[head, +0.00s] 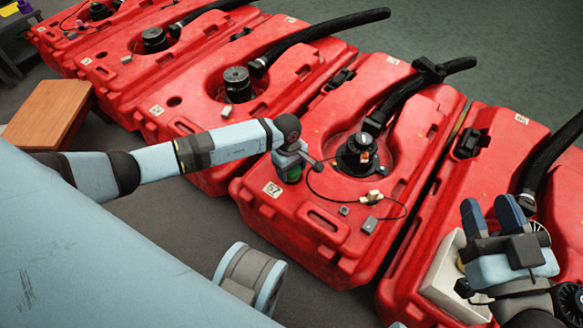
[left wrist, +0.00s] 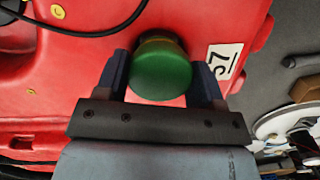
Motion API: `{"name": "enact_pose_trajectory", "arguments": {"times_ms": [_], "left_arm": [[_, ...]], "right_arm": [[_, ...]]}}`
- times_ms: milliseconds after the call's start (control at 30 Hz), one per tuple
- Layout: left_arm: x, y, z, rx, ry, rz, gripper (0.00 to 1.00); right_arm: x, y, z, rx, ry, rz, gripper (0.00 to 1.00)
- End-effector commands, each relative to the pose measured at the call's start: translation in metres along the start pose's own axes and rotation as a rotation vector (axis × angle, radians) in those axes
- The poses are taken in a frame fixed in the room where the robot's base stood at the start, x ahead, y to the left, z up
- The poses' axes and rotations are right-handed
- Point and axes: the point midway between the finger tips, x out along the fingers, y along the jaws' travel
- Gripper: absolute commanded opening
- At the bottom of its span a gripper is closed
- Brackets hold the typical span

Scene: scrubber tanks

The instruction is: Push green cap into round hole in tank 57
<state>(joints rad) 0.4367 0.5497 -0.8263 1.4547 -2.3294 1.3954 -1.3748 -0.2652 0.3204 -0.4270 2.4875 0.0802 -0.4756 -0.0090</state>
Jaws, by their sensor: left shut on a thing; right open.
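Tank 57 (head: 330,240) is a red tank in the middle of the head view, with its 57 label (head: 272,188) at the left corner. The label also shows in the left wrist view (left wrist: 225,63), right of the cap. My left gripper (head: 290,165) points down over this corner. It is shut on the green cap (left wrist: 161,70), one finger on each side. A yellowish-brown part shows at the cap's far edge. The round hole is hidden, and I cannot tell whether the cap touches the tank. My right gripper (head: 493,215) is open and empty, at the right.
A black fitting (head: 358,155) with a hose and a thin cable lies on tank 57, right of my left gripper. A white box (head: 447,280) stands below my right gripper. Other red tanks stand on both sides. A wooden box (head: 48,115) is at the left.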

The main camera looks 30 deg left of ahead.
Motion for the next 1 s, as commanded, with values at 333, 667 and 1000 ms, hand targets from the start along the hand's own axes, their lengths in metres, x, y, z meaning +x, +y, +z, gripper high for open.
{"name": "enact_pose_trajectory", "arguments": {"times_ms": [333, 667, 1000], "left_arm": [[0.0041, 0.0004, -0.0009, 0.0, 0.0, 0.001, 0.4], [0.0057, 0.0002, -0.0012, 0.0, 0.0, 0.0, 0.4], [0.0096, -0.0003, -0.0013, 0.0, 0.0, 0.0, 0.4]], "right_arm": [[-0.0003, -0.0001, -0.0009, -0.001, 0.004, 0.0, 0.43], [-0.0002, 0.0, -0.0005, -0.001, 0.003, 0.0, 0.43], [-0.0002, 0.0, -0.0002, -0.001, 0.003, 0.0, 0.43]]}}
